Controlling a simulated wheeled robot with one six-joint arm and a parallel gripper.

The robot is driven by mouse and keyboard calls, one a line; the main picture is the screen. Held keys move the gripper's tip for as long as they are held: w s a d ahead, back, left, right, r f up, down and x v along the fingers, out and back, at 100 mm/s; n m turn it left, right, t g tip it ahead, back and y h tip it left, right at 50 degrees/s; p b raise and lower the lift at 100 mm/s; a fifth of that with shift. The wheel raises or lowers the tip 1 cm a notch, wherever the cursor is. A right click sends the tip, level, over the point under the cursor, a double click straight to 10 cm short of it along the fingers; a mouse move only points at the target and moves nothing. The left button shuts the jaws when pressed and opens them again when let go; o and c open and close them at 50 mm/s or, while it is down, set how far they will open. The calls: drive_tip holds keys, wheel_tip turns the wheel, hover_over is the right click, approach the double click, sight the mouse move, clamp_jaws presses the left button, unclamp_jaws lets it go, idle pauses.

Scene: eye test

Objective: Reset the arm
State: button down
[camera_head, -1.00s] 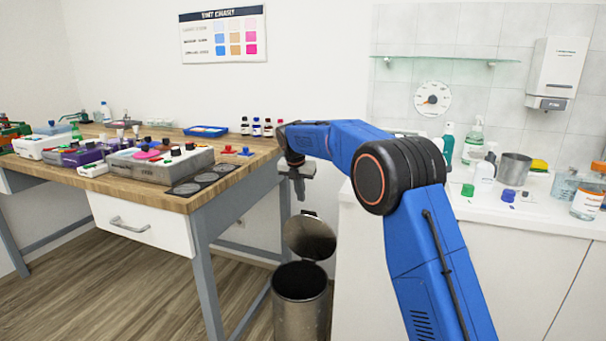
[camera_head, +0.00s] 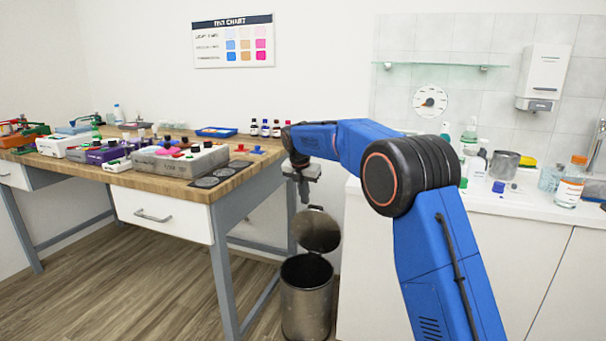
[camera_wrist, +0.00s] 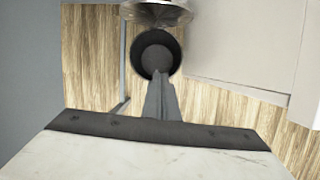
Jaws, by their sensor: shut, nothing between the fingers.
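My blue arm reaches forward and left in the head view, its black elbow joint in front of the white counter. My gripper (camera_head: 304,192) hangs downward in the gap between the wooden table and the counter, above the open metal bin (camera_head: 307,290). In the wrist view my gripper (camera_wrist: 160,76) has its fingers together and empty, pointing down over the dark bin opening (camera_wrist: 148,57). The bin's raised lid (camera_head: 316,230) stands behind its mouth, below my gripper. Nothing is seen touching the fingers.
The wooden table (camera_head: 243,172) on the left carries grey boxes, small bottles and a blue tray (camera_head: 216,132). The white counter (camera_head: 490,203) on the right holds bottles, a metal cup (camera_head: 504,163) and coloured caps. The wooden floor (camera_head: 150,290) at the front left is clear.

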drive_tip(key=s+d+r+m, duration=0.45)
drive_tip(key=s+d, duration=0.25)
drive_tip(key=s, duration=0.3)
drive_tip(key=s+d+r+m, duration=0.3)
drive_tip(key=s+d+m, duration=0.35)
drive_tip(key=s, duration=0.35)
drive_tip(key=s+d+r+m, duration=0.3)
drive_tip(key=s+d+m, duration=0.1)
drive_tip(key=s+d, duration=0.4)
drive_tip(key=s+d+f+m, duration=0.2)
drive_tip(key=s+f+m, duration=0.2)
drive_tip(key=s, duration=0.7)
drive_tip(key=s+d+f+m+t, duration=0.1)
drive_tip(key=s+f+m, duration=0.3)
drive_tip(key=s, duration=0.7)
drive_tip(key=s+d+f+m+y, duration=0.1)
drive_tip(key=s+d+f+m, duration=0.3)
drive_tip(key=s+m, duration=0.4)
drive_tip(key=s, duration=0.3)
drive_tip(key=shift+f+t, duration=0.3)
drive_tip(key=shift+f, duration=0.1)
